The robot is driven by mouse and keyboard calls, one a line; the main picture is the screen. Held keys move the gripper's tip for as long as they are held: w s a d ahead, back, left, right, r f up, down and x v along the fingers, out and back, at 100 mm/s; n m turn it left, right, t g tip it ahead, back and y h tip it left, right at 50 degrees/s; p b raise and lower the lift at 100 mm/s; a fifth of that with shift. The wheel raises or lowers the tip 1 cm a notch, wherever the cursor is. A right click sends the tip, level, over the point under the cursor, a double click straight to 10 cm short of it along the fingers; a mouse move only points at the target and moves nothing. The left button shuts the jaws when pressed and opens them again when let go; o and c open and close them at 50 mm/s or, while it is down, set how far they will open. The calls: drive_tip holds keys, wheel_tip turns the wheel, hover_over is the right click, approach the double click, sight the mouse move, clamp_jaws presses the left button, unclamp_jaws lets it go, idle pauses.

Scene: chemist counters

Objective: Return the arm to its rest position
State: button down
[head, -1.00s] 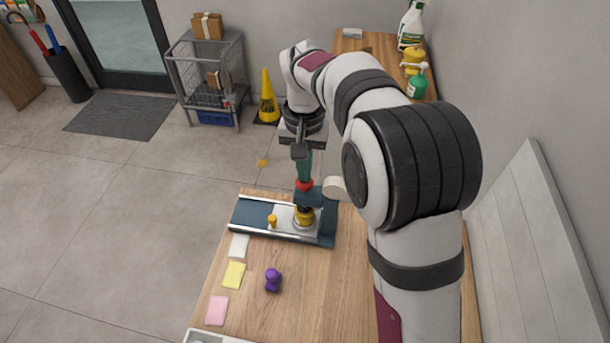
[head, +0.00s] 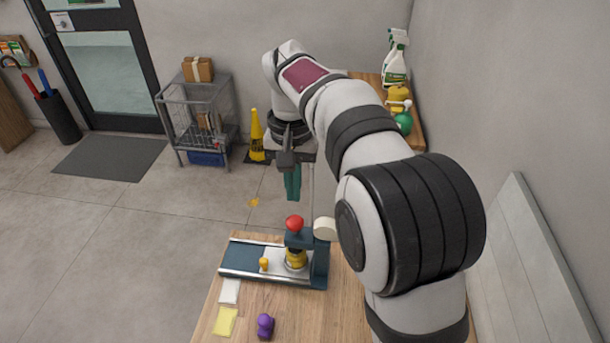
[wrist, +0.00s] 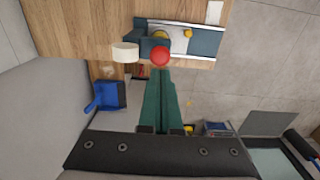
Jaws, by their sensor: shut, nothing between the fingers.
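My gripper (head: 292,190) hangs pointing down in the head view, above and apart from the red knob (head: 294,223) of a dark teal press-like device. Its green fingers are shut with nothing between them. In the wrist view my gripper (wrist: 160,75) shows its fingers together, their tips overlapping the view of the red knob (wrist: 160,56). The device (head: 320,262) stands on the wooden counter (head: 290,310), with a yellow piece under its head and a small yellow peg (head: 264,264) on its light plate.
A purple figure (head: 265,326), a white note (head: 230,291) and a yellow note (head: 225,321) lie on the counter. A wire cart (head: 198,118) and yellow cone (head: 257,135) stand behind. Spray bottles (head: 397,62) stand on the back counter. A wall rises at right.

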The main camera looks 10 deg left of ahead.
drive_tip(key=shift+s+d+r, duration=0.15)
drive_tip(key=shift+s+d, duration=0.05)
drive_tip(key=shift+d, duration=0.05)
drive_tip(key=s+d+r+m+y, duration=0.1)
drive_tip(key=s+d+r+m, duration=0.15)
drive_tip(key=s+d, duration=1)
drive_tip(key=s+d+f+m, duration=0.1)
drive_tip(key=s+f, duration=0.2)
drive_tip(key=s, duration=0.4)
drive_tip(key=s+d+f+m, duration=0.1)
drive_tip(key=s+f+m, duration=0.1)
drive_tip(key=s, duration=0.6)
drive_tip(key=shift+s+f+y, duration=0.15)
drive_tip(key=shift+f+y, duration=0.25)
drive_tip(key=shift+f, duration=0.4)
